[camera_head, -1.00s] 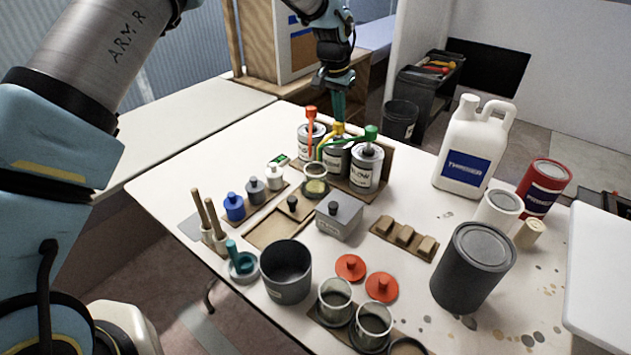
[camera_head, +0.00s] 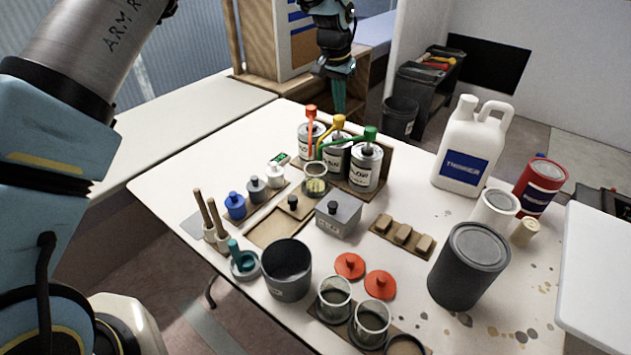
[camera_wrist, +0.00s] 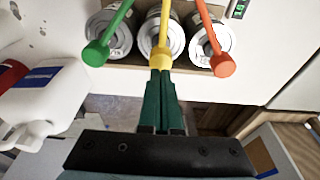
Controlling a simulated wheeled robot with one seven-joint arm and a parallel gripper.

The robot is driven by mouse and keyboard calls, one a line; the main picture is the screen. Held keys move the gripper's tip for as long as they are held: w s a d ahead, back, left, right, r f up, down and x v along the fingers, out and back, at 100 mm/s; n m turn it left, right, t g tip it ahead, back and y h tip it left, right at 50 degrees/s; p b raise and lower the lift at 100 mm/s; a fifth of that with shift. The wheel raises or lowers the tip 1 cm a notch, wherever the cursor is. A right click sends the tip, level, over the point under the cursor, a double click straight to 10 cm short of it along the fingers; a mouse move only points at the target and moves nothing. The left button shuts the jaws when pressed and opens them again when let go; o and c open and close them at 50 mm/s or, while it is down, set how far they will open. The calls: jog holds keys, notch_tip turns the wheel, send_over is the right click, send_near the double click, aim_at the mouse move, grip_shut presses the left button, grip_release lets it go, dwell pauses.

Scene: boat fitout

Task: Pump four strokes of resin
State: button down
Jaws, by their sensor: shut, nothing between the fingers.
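Three grey-white cans stand in a row on the table, each with a pump: red (camera_head: 311,112), yellow (camera_head: 339,121) and green (camera_head: 370,134). The right can's label reads "SLOW"; I cannot read the other two surely. My gripper (camera_head: 340,112) is shut and empty, fingers pointing down just behind and above the yellow pump head. In the wrist view my fingertips (camera_wrist: 161,73) overlap the edge of the yellow head (camera_wrist: 160,55); I cannot tell whether they touch. A small clear cup (camera_head: 315,172) with yellowish contents stands in front of the cans, near the spouts.
A white jug (camera_head: 470,145), red can (camera_head: 541,188) and dark grey can (camera_head: 469,265) stand at the right. A grey box (camera_head: 339,217), dark bucket (camera_head: 287,268) and several small jars occupy the front. A small display (camera_head: 279,159) lies left of the cans.

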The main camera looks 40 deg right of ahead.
aim_at(339, 117)
jog(key=shift+f, duration=0.2)
jog(key=shift+f+b, duration=1.1)
jog(key=shift+f, duration=0.8)
jog(key=shift+r, duration=0.2)
jog(key=shift+r+p, duration=1.3)
jog(key=shift+r, duration=0.6)
jog(key=shift+f+b, duration=1.05)
jog(key=shift+f, duration=0.95)
jog(key=shift+r, duration=0.1)
jog(key=shift+r+p, duration=1.2)
jog(key=shift+r, duration=0.7)
